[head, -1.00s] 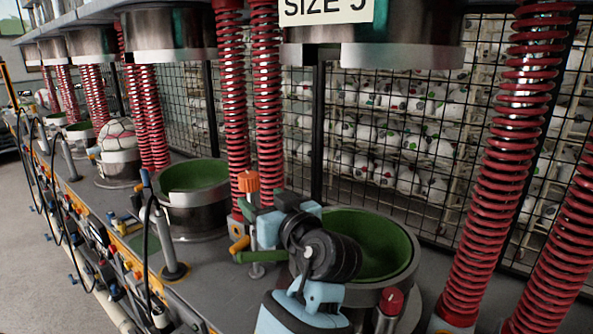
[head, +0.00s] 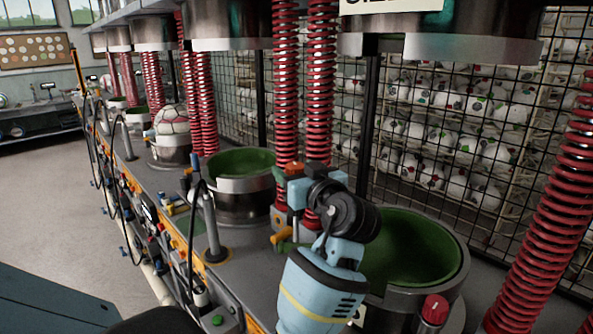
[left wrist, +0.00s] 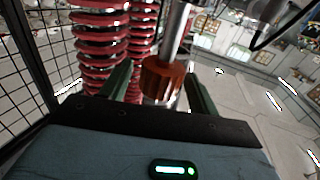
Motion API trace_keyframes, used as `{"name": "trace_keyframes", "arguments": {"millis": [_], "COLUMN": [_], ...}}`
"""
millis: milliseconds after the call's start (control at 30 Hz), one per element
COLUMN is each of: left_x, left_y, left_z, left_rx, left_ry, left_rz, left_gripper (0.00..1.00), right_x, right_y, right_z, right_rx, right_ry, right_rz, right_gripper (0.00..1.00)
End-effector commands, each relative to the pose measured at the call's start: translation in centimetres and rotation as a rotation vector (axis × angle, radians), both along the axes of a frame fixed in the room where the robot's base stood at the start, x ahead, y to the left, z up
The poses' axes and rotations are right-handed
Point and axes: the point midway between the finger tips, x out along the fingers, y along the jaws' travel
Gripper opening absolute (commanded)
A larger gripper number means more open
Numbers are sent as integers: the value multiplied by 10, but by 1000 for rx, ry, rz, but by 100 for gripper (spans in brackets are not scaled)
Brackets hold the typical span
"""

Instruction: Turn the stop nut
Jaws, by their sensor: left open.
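The stop nut is an orange-red ribbed nut (left wrist: 162,80) on a grey metal rod, in the middle of the left wrist view. My left gripper (left wrist: 158,88) is open, with one dark green finger on each side of the nut. I see a gap on each side, wider on the right; whether a finger touches is hard to tell. In the head view my left gripper (head: 298,190) is at the press, beside the red springs and partly hidden by my wrist. An orange part (head: 293,168) shows just above it. My right gripper is not in view.
A green-lined press bowl (head: 415,250) is right of my left arm, with a red knob (head: 435,309) in front. Another bowl (head: 240,163) is to the left. Red springs (head: 287,90) rise behind the gripper. A black hose (head: 190,225) hangs at the front edge.

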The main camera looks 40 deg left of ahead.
Motion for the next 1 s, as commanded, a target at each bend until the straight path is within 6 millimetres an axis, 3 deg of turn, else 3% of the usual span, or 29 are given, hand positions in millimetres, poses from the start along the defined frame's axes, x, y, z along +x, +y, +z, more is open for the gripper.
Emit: {"name": "trace_keyframes", "arguments": {"millis": [367, 700, 1000], "left_x": [2, 2, 2], "left_y": [6, 6, 6], "left_z": [0, 0, 1], "left_rx": [0, -1, -3], "left_ry": [-1, -1, -2], "left_rz": [-1, -1, -33], "left_gripper": [61, 18, 16], "right_x": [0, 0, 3], "right_y": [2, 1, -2], "right_z": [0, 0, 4], "right_rx": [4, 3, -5], "right_ry": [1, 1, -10], "right_rz": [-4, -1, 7], "right_gripper": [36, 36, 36]}}
